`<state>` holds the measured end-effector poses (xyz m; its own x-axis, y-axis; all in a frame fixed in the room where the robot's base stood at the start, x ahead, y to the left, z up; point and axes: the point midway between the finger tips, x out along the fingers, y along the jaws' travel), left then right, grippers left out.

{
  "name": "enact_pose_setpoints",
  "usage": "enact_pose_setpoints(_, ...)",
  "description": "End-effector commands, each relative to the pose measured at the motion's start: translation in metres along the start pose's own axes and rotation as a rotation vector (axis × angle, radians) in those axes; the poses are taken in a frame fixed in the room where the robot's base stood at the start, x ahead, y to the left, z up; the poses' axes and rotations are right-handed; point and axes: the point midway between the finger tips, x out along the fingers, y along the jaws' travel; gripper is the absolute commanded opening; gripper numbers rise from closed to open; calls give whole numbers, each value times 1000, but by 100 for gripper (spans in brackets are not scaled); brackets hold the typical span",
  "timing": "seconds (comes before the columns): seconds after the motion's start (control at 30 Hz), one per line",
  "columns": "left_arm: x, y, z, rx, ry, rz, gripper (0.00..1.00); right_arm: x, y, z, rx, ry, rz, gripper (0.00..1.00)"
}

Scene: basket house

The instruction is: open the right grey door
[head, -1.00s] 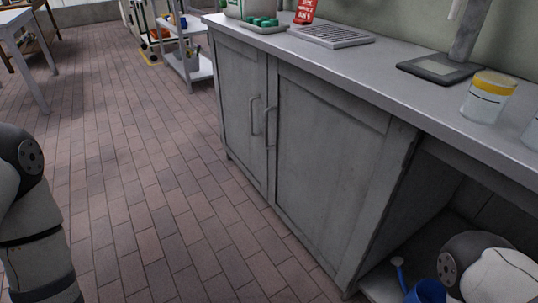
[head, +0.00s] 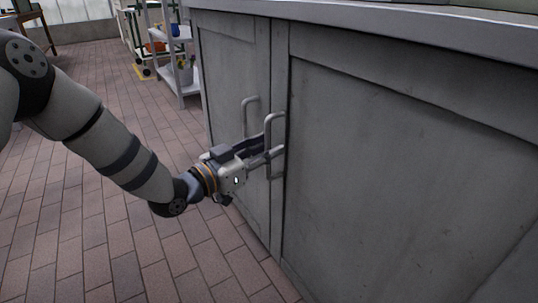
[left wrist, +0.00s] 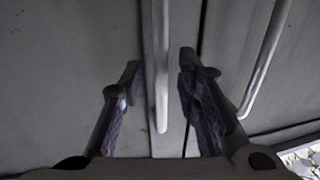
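The right grey door (head: 390,150) is a large panel on the cabinet and looks shut, flush with the left grey door (head: 228,85). Its handle (head: 269,127) is a grey upright bar near the seam. My left gripper (head: 262,153) reaches in from the left and is at this handle. In the left wrist view, my left gripper (left wrist: 160,65) is open, with a handle bar (left wrist: 160,90) between its two fingers and a gap on both sides. A second handle (left wrist: 262,65) stands outside the fingers there. My right gripper is not in view.
The left door's handle (head: 246,112) is close beside my gripper. The worktop edge (head: 400,22) runs above the doors. The brick floor (head: 120,240) in front of the cabinet is clear. A shelf cart (head: 178,70) stands at the back.

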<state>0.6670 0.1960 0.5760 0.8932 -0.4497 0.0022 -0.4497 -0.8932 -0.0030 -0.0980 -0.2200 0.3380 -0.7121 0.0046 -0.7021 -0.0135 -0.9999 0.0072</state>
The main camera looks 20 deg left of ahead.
Motion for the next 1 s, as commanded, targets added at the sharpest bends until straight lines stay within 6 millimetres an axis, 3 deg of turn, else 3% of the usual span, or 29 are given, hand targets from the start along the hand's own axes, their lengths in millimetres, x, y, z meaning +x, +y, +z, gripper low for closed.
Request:
enact_pose_setpoints(0.3,6,0,0,-1,-1,1,30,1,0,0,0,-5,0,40)
enact_pose_setpoints(0.43,6,0,0,-1,-2,0,3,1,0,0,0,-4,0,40)
enact_pose_setpoints(0.47,6,0,0,-1,-2,1,0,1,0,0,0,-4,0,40)
enact_pose_setpoints(0.77,4,1,0,-1,-2,-2,0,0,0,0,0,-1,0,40)
enact_pose_setpoints(1.0,-13,6,-4,-3,-5,-53,0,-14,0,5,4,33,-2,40)
